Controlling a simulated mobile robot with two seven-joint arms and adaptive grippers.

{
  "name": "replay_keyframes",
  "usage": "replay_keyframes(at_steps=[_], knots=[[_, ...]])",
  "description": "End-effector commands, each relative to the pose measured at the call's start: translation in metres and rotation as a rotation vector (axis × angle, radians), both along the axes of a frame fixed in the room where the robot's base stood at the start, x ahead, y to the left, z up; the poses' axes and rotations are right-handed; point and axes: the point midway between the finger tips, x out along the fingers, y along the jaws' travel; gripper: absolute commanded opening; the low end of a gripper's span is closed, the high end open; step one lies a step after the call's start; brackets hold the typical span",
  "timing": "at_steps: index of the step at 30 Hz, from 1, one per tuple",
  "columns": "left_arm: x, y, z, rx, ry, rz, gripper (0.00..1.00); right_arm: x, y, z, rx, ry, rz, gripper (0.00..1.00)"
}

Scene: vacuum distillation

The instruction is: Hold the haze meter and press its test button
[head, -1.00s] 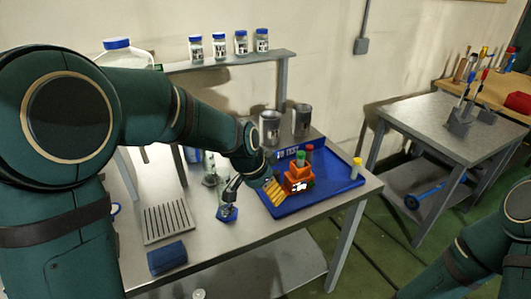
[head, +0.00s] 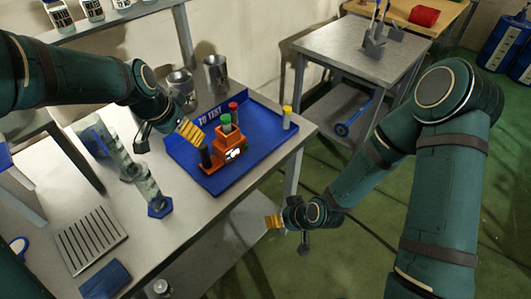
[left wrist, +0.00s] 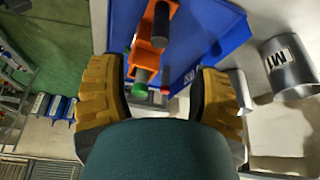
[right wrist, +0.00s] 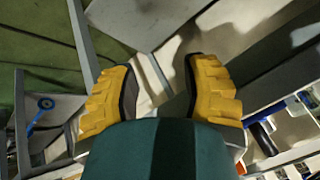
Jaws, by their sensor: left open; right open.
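The orange haze meter (head: 223,155) stands upright on the blue tray (head: 262,145), with a small white-lit display on its front. A green-capped vial (head: 226,124) sits at its top, and a black cylinder (head: 205,157) is at its left side. My left gripper (head: 168,138) is open just left of the meter, above the tray's edge. In the left wrist view the meter (left wrist: 148,55) shows beyond and between the open fingers, not gripped. My right gripper (head: 287,234) is open and empty beside the table's right edge, low and apart from the meter. The test button cannot be made out.
A red-capped vial (head: 233,112) and a yellow-capped vial (head: 287,118) are on the tray. Metal beakers (head: 216,73) stand behind it. Glassware on a blue base (head: 158,205) and a slotted plate (head: 91,239) are at left. A grey side table (head: 345,42) stands at back right.

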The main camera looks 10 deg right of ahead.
Motion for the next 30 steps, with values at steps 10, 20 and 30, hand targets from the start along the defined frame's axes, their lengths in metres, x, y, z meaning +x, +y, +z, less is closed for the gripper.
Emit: replay_keyframes(at_steps=[10,20,30], knots=[[0.0,0.0,0.0,0.0,0.0,0.0,0.63,0.102,0.012,0.11,-0.073,-0.742,0.378,0.46],[0.003,-0.002,-0.009,0.001,0.003,0.0,0.63,0.117,0.016,0.143,-0.118,-0.939,0.469,0.46],[0.02,-0.014,-0.062,0.002,0.004,0.002,0.63,0.116,0.016,0.142,-0.116,-0.935,0.467,0.46]])
